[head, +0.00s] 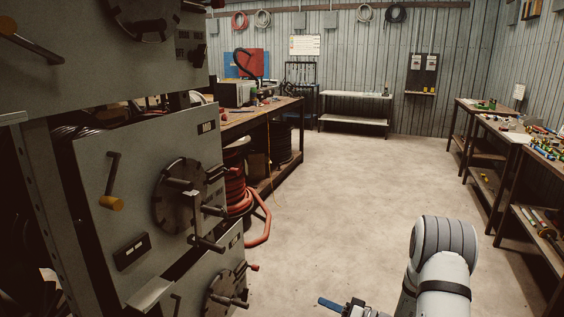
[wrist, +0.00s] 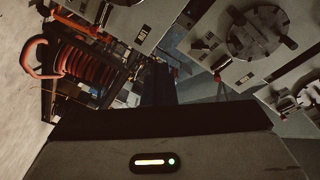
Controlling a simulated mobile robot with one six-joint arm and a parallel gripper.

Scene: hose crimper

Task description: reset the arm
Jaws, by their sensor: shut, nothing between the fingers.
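My arm (head: 442,265) is at the lower right of the head view, with a pale, rounded joint uppermost. My gripper (head: 331,304) shows only in part at the bottom edge, with a blue tip pointing left over the floor. It is shut and empty, apart from the crimper panels. In the wrist view, the dark body of my gripper with a lit yellow and green indicator (wrist: 153,162) fills the bottom; the fingertips cannot be made out there.
Grey crimper panels (head: 92,205) with a round dial (head: 181,195) and levers stand close on the left. A red hose coil (head: 236,178) is beside a workbench (head: 262,117). Benches with parts (head: 510,137) line the right wall. The middle floor (head: 345,195) is clear.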

